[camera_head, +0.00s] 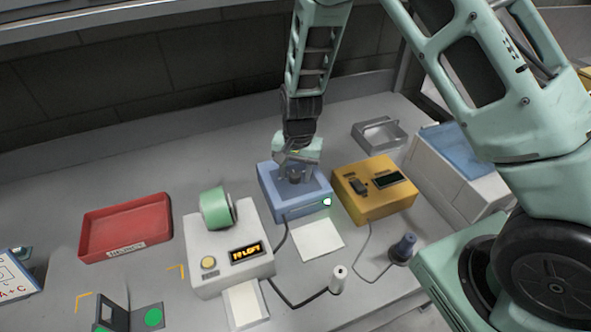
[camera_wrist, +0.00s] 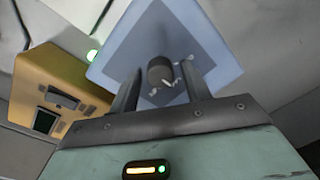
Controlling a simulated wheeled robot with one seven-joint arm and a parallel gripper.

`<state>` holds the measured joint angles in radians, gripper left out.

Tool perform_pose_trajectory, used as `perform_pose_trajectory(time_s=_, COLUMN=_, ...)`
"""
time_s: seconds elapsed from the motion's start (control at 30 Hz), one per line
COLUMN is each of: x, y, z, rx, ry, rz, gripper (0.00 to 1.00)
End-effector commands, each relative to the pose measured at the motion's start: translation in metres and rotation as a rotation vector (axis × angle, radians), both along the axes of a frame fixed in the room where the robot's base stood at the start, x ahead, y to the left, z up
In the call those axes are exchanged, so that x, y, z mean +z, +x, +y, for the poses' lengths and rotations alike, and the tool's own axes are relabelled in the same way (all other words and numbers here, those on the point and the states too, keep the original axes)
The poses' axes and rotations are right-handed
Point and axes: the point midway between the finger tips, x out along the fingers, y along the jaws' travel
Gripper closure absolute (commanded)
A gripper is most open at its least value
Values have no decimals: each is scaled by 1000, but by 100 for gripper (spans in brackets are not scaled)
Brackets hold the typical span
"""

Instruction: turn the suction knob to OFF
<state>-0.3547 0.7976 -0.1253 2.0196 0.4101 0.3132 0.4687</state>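The suction knob (camera_wrist: 160,72) is a dark round knob on the top panel of a blue box (camera_wrist: 115,58). The box stands mid-bench in the head view (camera_head: 308,209), where my gripper partly covers the knob. Small white marks sit around the knob in the wrist view, too small to read. My gripper (camera_head: 297,158) points down over the box. In the wrist view its two fingers (camera_wrist: 161,78) are apart, one on each side of the knob, with a visible gap. I cannot tell whether they reach down to the knob's height. A lit whitish-green lamp (camera_head: 327,202) is on the box's front corner.
A yellow box (camera_head: 374,204) with a switch and display stands close on the right. A white device (camera_head: 228,278) with a green roll (camera_head: 216,207) stands on the left. A red tray (camera_head: 126,228) lies further left. Cables and a white sheet (camera_head: 318,240) lie in front.

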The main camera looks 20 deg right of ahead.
Motion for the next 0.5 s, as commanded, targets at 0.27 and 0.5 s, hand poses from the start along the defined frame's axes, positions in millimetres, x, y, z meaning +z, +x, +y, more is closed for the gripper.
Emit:
perform_pose_trajectory(time_s=0.27, x=0, y=0, z=0, rx=1, ry=0, rz=0, gripper=93)
perform_pose_trajectory(time_s=0.5, x=0, y=0, z=0, rx=40, ry=1, rz=1, gripper=93)
